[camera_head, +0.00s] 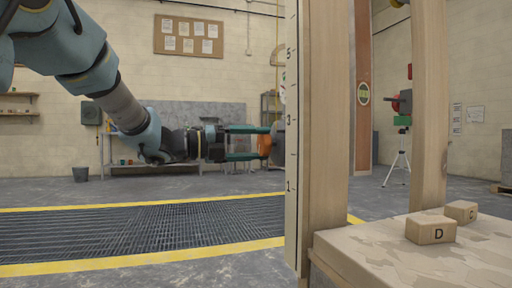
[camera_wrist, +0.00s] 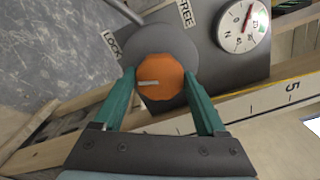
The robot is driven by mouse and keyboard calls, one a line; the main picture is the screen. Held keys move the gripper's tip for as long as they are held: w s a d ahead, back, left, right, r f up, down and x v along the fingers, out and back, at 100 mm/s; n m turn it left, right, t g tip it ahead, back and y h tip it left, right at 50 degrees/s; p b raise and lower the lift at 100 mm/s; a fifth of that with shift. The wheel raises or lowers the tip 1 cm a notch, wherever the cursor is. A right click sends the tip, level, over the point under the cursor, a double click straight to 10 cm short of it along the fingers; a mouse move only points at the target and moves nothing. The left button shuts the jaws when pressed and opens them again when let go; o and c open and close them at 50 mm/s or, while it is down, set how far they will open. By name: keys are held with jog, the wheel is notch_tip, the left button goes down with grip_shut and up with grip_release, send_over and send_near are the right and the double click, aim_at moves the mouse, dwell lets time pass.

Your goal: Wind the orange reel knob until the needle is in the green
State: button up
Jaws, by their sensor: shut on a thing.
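The orange reel knob (camera_wrist: 165,80) is round with a pale pointer line, on a dark grey disc (camera_wrist: 160,40). My gripper (camera_wrist: 160,76) has its two green fingers shut on the knob from both sides. The white dial gauge (camera_wrist: 240,28) is at the upper right of the wrist view. Its red needle (camera_wrist: 249,14) points toward the top of the dial, near a small green patch; I cannot tell whether it lies inside it. In the head view, my gripper (camera_head: 248,143) reaches right to the orange knob (camera_head: 264,145), beside the post; the dial does not show there.
LOCK (camera_wrist: 112,43) and FREE (camera_wrist: 185,14) labels flank the disc. A wooden post with a numbered scale (camera_head: 292,130) stands close to the knob. Blocks marked D (camera_head: 430,230) and C (camera_head: 461,211) lie on a bench at right. Yellow-edged floor grating (camera_head: 150,225) lies below my arm.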

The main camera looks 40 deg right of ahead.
jog(key=o, duration=1.3)
jog(key=p+v, duration=0.2)
jog(key=v, duration=0.8)
jog(key=shift+w+a+p, duration=0.15)
jog(key=shift+a+p, duration=0.25)
